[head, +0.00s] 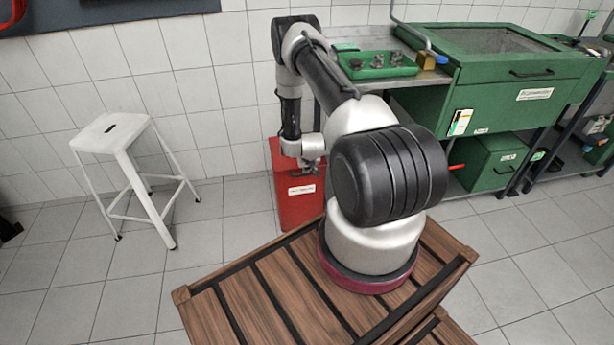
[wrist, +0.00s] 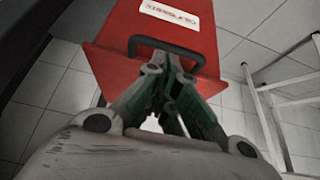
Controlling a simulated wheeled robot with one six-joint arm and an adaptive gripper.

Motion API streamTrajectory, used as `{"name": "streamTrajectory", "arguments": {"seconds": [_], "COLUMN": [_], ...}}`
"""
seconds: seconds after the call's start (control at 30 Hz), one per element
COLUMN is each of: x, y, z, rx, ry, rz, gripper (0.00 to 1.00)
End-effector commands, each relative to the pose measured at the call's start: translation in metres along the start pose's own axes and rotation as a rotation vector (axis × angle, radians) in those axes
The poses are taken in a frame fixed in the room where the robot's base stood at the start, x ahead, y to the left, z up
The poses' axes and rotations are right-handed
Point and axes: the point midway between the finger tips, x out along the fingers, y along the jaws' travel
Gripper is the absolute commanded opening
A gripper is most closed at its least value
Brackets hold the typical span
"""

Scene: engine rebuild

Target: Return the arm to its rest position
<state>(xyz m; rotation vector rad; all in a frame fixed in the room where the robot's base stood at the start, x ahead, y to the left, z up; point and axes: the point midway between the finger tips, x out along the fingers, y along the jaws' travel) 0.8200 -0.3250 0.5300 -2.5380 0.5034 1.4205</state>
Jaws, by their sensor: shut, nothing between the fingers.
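My arm rises from its round base on the wooden platform, bends at the top and hangs down at the far side. My gripper (head: 309,169) is at its lower end, in front of the upper part of a red box (head: 301,212) with a white label. In the wrist view the fingers of my gripper (wrist: 170,58) come together, shut and empty. Beyond them is the red box (wrist: 190,22) with its black handle (wrist: 188,49). The fingertips overlap the handle in the picture; I cannot tell whether they touch it.
A white stool (head: 112,134) stands to the left on the tiled floor. A green cabinet (head: 490,105) and a bench with a green tray (head: 375,72) of metal parts stand to the right. The floor between stool and red box is clear.

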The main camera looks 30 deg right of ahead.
Motion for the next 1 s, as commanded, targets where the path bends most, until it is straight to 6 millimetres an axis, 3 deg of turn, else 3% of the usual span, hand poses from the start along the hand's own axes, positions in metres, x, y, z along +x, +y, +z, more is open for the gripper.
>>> {"name": "streamTrajectory", "arguments": {"seconds": [0.1,0.33,0.83,1.0], "x": [-0.013,-0.033,-0.042,-0.054], "y": [0.0,0.0,0.0,0.003], "z": [0.029,0.072,0.103,0.159], "rx": [-0.002,-0.001,-0.003,-0.018], "ry": [-0.007,-0.003,-0.052,-0.271], "rz": [0.0,0.0,0.002,0.006], "gripper": [0.0,0.0,0.0,0.0]}}
